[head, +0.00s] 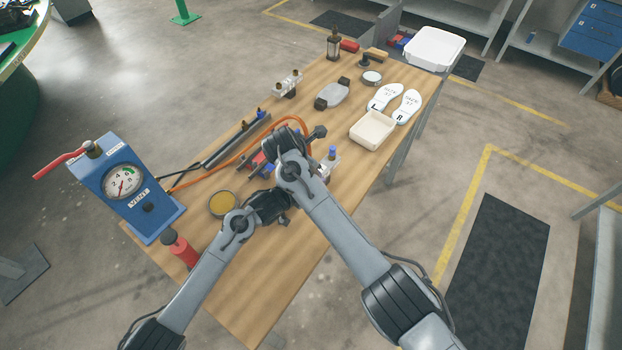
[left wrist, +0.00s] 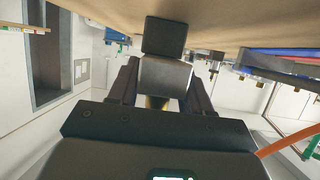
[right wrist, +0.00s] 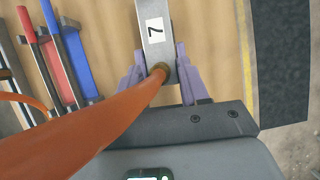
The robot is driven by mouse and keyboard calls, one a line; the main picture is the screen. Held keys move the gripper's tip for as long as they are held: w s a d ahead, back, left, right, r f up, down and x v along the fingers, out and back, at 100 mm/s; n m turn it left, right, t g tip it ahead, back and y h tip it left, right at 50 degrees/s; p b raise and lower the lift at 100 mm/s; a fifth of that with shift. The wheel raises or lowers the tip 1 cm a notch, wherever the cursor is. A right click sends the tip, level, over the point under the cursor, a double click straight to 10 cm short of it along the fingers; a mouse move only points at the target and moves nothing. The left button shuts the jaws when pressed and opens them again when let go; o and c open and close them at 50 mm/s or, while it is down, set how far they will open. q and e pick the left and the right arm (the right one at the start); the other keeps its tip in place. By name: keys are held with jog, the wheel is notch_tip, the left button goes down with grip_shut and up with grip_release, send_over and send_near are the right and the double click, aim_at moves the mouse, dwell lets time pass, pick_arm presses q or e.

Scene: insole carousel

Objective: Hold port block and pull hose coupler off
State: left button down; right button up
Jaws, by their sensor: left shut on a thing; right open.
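In the right wrist view a silver port block (right wrist: 155,28) carries a white label reading 7. The brass hose coupler (right wrist: 160,71) sits at its near end, with the orange hose (right wrist: 95,128) running from it toward the lower left. My right gripper (right wrist: 161,68) is open, its fingers on either side of the coupler and block end. My left gripper (left wrist: 155,88) is shut on a silver block (left wrist: 165,76), apparently the port block; a black block is above it in the left wrist view. In the head view my arms hide most of the grip area.
A blue gauge box (head: 140,195) with a red lever stands at the bench's left edge. A cream tray (head: 372,131) and insoles lie toward the back right. The front wood is clear.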

jog(key=v, duration=1.1)
jog(key=shift+r, duration=0.35)
jog(key=shift+a, duration=0.1)
jog(key=shift+x, duration=6)
jog(key=shift+s, duration=0.1)
jog(key=shift+c, duration=0.3)
grip_shut()
jog(key=shift+o, duration=0.3)
grip_release()
jog(key=v, duration=1.2)
